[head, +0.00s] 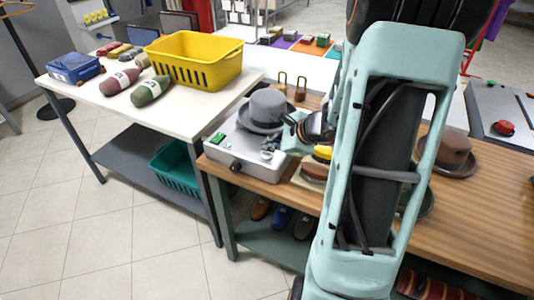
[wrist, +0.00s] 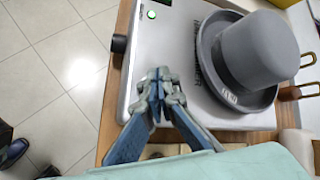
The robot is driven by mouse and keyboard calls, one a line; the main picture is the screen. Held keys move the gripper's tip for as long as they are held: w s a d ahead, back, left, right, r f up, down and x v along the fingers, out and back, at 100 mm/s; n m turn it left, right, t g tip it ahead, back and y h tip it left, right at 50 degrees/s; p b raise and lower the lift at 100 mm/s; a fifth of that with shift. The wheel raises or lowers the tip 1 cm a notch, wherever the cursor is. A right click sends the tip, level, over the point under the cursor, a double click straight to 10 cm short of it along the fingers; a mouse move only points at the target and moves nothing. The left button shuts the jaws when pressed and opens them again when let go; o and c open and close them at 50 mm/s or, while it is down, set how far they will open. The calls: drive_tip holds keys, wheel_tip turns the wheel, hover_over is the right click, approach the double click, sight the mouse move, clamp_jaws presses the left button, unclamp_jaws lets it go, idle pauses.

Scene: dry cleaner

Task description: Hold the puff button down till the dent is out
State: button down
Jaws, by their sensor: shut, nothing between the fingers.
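A grey hat (head: 266,108) sits brim down on a light grey steaming machine (head: 222,150). In the wrist view, the hat (wrist: 257,50) is at the right, with a small pale tag on its brim; I cannot make out a dent. The machine (wrist: 185,45) has a green-lit switch (wrist: 151,14) on top and a black knob (wrist: 119,44) on its side edge. My gripper (wrist: 158,80) is shut and empty, its tips over the machine's top beside the hat brim. I cannot tell whether the tips touch the machine.
The machine stands on a wooden counter (head: 470,215). A brown hat (head: 448,152) is on the right. A white table (head: 110,95) at the left holds a yellow basket (head: 195,60) and shoes. Two brass-coloured loops (head: 300,88) stand behind the grey hat. Tiled floor is clear at front left.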

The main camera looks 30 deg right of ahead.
sight(268, 155)
drive_tip(key=shift+r+p, duration=1.9)
drive_tip(key=shift+r, duration=0.7)
drive_tip(key=shift+f, duration=0.1)
